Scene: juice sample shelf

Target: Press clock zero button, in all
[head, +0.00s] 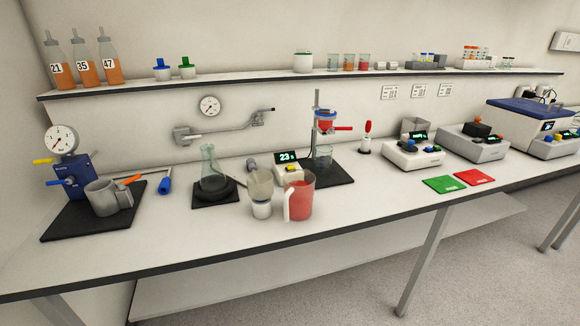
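A small cream-coloured timer box (290,175) with a dark display reading about 23 stands on the bench, behind the red jug and beside the black mat of the stand. It may be the clock; its buttons are too small to tell apart, and the jug and a beige cup partly hide its front. A round white dial (210,105) hangs on the wall above the bench; I cannot tell whether it is a clock or a gauge. Neither of my grippers is in view.
A jug of red liquid (299,197) and a beige cup on a white base (261,192) stand in front of the timer. A flask (210,168) is to the left, a stand with a red funnel (326,121) to the right. The bench's front strip is clear.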

